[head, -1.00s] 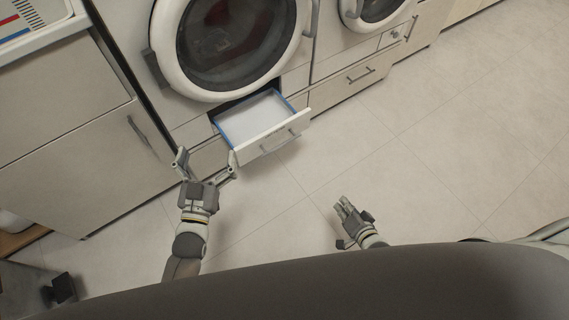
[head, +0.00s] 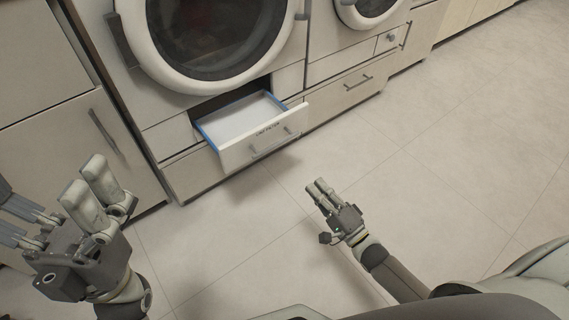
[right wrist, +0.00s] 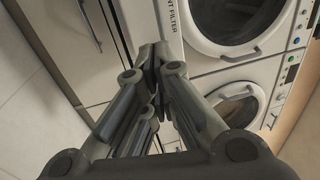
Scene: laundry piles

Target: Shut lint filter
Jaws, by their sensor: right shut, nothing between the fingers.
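The lint filter (head: 262,138) is a white drawer with blue side edges and a handle on its front, below a round-doored machine. It is pulled out, and its pale inside shows. Its lettered front also shows in the right wrist view (right wrist: 166,22), beyond the fingertips. My right gripper (head: 317,188) is shut and empty, above the floor in front of the drawer and apart from it. Its closed fingers fill the middle of the right wrist view (right wrist: 155,55). My left gripper (head: 58,202) is open and empty at the lower left, well away from the drawer.
The machine's round door (head: 215,35) is above the drawer. A cabinet with a long handle (head: 103,130) stands to the left. A second machine (head: 365,10) with a closed lower drawer (head: 345,88) stands to the right. The tiled floor (head: 450,150) is clear.

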